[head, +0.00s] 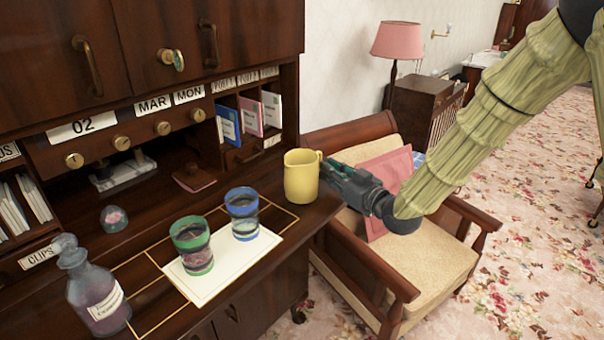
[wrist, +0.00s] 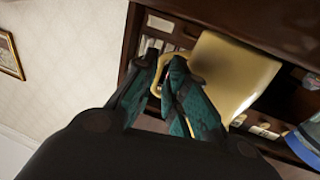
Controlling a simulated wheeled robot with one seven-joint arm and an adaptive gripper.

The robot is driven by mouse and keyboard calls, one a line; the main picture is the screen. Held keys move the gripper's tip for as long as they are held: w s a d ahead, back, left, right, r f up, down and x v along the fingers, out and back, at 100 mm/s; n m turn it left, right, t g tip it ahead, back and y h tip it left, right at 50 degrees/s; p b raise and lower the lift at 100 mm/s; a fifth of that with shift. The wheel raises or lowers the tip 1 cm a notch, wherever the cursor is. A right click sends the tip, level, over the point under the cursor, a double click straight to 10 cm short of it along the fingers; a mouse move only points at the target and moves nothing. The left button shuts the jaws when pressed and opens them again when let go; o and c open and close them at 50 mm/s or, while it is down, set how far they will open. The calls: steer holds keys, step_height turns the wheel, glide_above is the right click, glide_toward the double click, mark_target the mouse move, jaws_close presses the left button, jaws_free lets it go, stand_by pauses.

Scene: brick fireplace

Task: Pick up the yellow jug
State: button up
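The yellow jug (head: 301,177) stands upright on the right end of the dark wooden desk, its handle facing right toward my gripper. My gripper (head: 328,168) comes in from the right at handle height. In the wrist view the fingers of my gripper (wrist: 165,62) are drawn close together, with the jug's handle between their tips. The body of the jug (wrist: 232,80) is just beyond the right finger. Part of the handle is hidden by the fingers. In the head view, the jug's base appears to rest on the desk.
Green (head: 193,246) and blue (head: 242,214) tumblers stand on a white card (head: 220,262) left of the jug. A glass bottle (head: 92,287) stands farther left. The letter shelves (head: 250,115) rise behind. An armchair (head: 400,230) stands right of the desk, below my arm.

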steer(key=shift+p+x, duration=0.3)
steer(key=shift+x, duration=1.3)
jaws_close()
steer(key=shift+r, duration=0.15)
